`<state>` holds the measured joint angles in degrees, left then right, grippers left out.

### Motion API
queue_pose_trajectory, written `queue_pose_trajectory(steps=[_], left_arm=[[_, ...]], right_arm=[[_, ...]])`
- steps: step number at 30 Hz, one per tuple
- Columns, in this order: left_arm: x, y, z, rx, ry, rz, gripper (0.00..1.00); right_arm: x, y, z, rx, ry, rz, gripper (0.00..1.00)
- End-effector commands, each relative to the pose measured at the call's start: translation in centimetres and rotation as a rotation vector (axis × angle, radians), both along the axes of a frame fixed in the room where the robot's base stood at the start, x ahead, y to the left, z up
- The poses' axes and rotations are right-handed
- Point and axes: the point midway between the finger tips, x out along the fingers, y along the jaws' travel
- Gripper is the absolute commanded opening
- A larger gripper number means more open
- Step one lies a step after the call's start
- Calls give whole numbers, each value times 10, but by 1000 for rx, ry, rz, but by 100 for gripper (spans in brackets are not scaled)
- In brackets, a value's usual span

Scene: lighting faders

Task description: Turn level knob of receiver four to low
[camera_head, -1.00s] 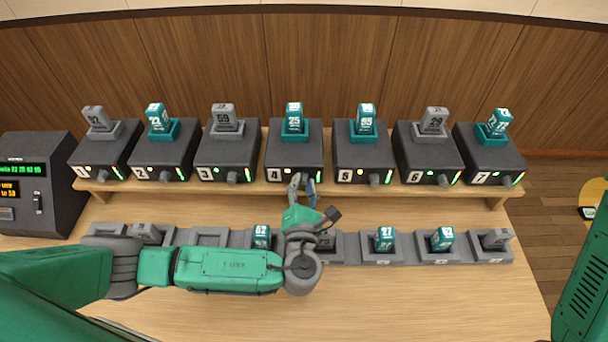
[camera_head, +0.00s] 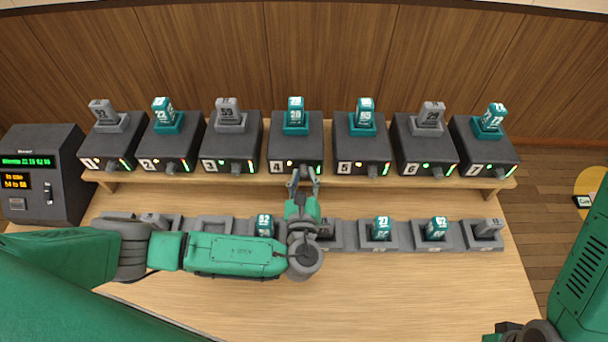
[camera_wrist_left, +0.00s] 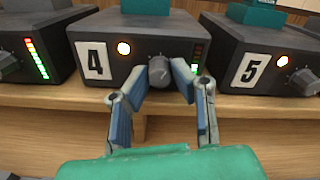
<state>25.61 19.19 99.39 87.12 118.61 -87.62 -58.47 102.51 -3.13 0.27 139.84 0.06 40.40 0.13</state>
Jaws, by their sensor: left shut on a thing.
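Receiver four (camera_head: 281,152) is a dark box in the middle of the shelf, with a teal pack standing in its top. My left gripper (camera_head: 303,174) is at that front face. In the left wrist view its blue-padded fingers (camera_wrist_left: 161,75) are on both sides of the knob, shut on it. The right finger hides part of the level bar. Only a bit of my right gripper (camera_head: 490,337) shows at the bottom edge; its fingers are hidden.
Receiver three (camera_head: 232,142) and receiver five (camera_head: 361,152) stand close on either side. Below the shelf (camera_head: 440,182), a row of grey docks (camera_head: 400,243) holds several packs. A display unit (camera_head: 42,170) stands at the left. The front tabletop is clear.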

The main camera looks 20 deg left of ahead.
Motion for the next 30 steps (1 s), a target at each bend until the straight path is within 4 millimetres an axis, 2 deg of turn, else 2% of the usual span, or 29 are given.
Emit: queue_pose_trajectory(steps=[1, 30], left_arm=[[-3, 0, -7, -42, 4, -2, 0], [-3, -1, -8, -928, -250, 0, 0]], right_arm=[[0, 0, 0, 0, 0, 0, 40], [0, 0, -10, 0, 0, 0, 40]])
